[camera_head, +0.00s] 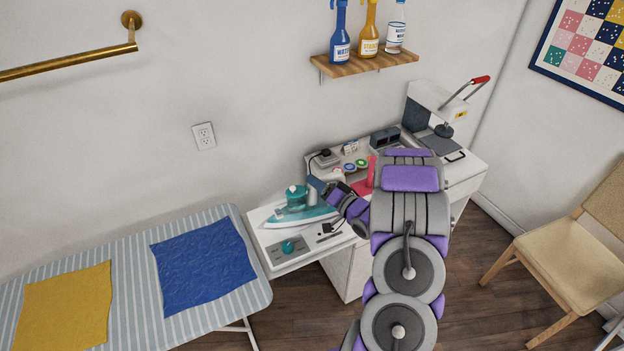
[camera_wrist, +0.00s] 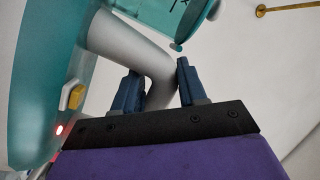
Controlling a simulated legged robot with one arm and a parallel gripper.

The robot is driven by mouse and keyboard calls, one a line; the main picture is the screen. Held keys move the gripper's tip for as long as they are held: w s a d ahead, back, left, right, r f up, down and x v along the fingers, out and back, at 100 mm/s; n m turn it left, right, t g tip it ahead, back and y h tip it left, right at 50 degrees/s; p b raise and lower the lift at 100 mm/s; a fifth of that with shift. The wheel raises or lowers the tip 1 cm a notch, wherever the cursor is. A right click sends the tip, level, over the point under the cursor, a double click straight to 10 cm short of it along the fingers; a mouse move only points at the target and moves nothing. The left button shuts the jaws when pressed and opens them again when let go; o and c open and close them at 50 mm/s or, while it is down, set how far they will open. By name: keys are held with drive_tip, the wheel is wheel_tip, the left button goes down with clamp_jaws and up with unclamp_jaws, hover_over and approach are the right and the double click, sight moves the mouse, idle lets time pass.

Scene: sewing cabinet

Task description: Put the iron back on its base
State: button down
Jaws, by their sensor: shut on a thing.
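The teal and grey iron (camera_head: 297,215) is over the white left end of the sewing cabinet (camera_head: 272,263), its tip pointing left. My gripper (camera_head: 318,188) is at the iron's rear. In the wrist view my gripper's two blue fingers (camera_wrist: 160,88) are shut around the iron's grey handle (camera_wrist: 120,38). The iron's teal body (camera_wrist: 42,65) with an orange button and a red light fills the left side there. A grey plate with a teal knob (camera_head: 288,247), perhaps the base, lies in front of the iron. I cannot tell whether the iron touches the surface under it.
A striped ironing board (camera_head: 130,255) with blue cloth (camera_head: 203,264) and yellow cloth (camera_head: 65,308) stands left of the cabinet. A heat press (camera_head: 437,110) and small items are at the cabinet's back. A shelf with bottles (camera_head: 365,65) hangs above. A chair (camera_head: 568,240) stands right.

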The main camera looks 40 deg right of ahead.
drive_tip(key=shift+w+a+f, duration=0.2)
drive_tip(key=shift+w+a, duration=0.1)
drive_tip(key=shift+w, duration=0.3)
drive_tip(key=w+d+f+b, duration=0.1)
drive_tip(key=w+f+b, duration=0.2)
drive_tip(key=w+f, duration=0.3)
drive_tip(key=shift+w+d, duration=0.25)
drive_tip(key=shift+d, duration=0.3)
drive_tip(key=shift+a+f, duration=0.15)
drive_tip(key=shift+a, duration=0.05)
drive_tip(key=shift+d+f, duration=0.1)
drive_tip(key=shift+f, duration=0.25)
drive_tip(key=c, duration=0.5)
unclamp_jaws()
drive_tip(key=shift+c, duration=0.2)
drive_tip(key=shift+f, duration=0.1)
